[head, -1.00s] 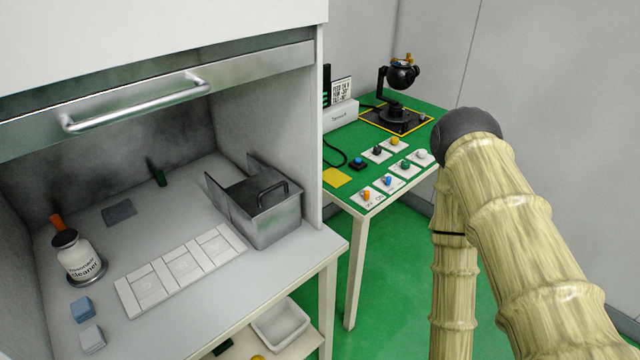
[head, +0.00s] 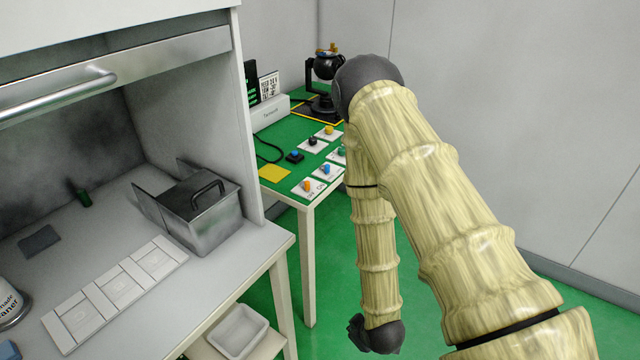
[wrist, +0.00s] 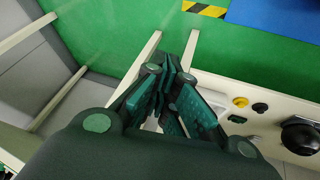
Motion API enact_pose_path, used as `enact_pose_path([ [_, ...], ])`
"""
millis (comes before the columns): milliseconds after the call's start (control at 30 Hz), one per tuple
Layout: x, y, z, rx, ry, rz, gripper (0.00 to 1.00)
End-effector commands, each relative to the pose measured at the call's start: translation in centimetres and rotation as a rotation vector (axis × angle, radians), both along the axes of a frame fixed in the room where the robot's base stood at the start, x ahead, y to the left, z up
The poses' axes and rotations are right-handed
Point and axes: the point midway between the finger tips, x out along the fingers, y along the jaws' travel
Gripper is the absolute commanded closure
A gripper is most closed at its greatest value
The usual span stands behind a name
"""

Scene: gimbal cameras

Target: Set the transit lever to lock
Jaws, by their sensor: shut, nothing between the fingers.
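The black gimbal camera (head: 325,68) stands on a yellow-bordered dark plate at the back of the green table (head: 278,190). Its dark round head also shows at the right of the wrist view (wrist: 302,135). A small orange-yellow part sits on top of it. I cannot make out which part is the transit lever or how it is set. My gripper (wrist: 170,66) is shut and empty in the wrist view, with dark green fingers. It is over the floor beside the table, apart from the gimbal.
Knobs on white plates, such as an orange one (head: 307,186), line the table's front; my arm hides some. A white box (head: 270,114) stands behind. A fume hood with a metal bin (head: 205,215) is at the left. Green floor lies between the table and the right wall.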

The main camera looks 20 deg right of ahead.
Motion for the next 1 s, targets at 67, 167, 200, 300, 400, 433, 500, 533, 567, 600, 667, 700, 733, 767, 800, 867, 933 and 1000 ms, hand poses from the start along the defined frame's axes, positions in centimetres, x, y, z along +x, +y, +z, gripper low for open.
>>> enact_pose_path([
  [67, 6.1, -0.7, 1.1, -0.082, -0.161, 0.128, 1.0],
  [167, 12.9, -1.3, 4.2, -0.212, -0.354, 0.283, 1.0],
  [200, 15.4, -1.6, 5.8, -0.272, -0.431, 0.339, 1.0],
  [300, 20.9, -2.2, 10.1, -0.437, -0.611, 0.463, 1.0],
  [400, 25.1, -2.6, 14.6, -0.606, -0.763, 0.555, 1.0],
  [433, 26.1, -2.7, 16.0, -0.654, -0.803, 0.575, 1.0],
  [500, 27.9, -2.9, 18.6, -0.755, -0.881, 0.614, 1.0],
  [533, 28.5, -2.9, 19.7, -0.792, -0.907, 0.626, 1.0],
  [567, 29.0, -3.0, 20.6, -0.827, -0.931, 0.636, 1.0],
  [600, 29.5, -3.1, 21.6, -0.865, -0.955, 0.647, 1.0],
  [667, 30.1, -3.2, 22.8, -0.912, -0.985, 0.658, 1.0],
  [700, 30.3, -3.2, 23.3, -0.932, -0.997, 0.663, 1.0],
  [733, 30.4, -3.2, 23.6, -0.943, -1.004, 0.666, 1.0],
  [767, 30.5, -3.2, 23.9, -0.952, -1.009, 0.668, 1.0],
  [800, 30.6, -3.2, 24.0, -0.959, -1.012, 0.67, 1.0],
  [867, 30.6, -3.2, 24.1, -0.962, -1.014, 0.671, 1.0],
  [933, 30.6, -3.2, 24.1, -0.961, -1.013, 0.671, 1.0],
  [1000, 30.6, -3.2, 24.1, -0.96, -1.013, 0.671, 1.0],
])
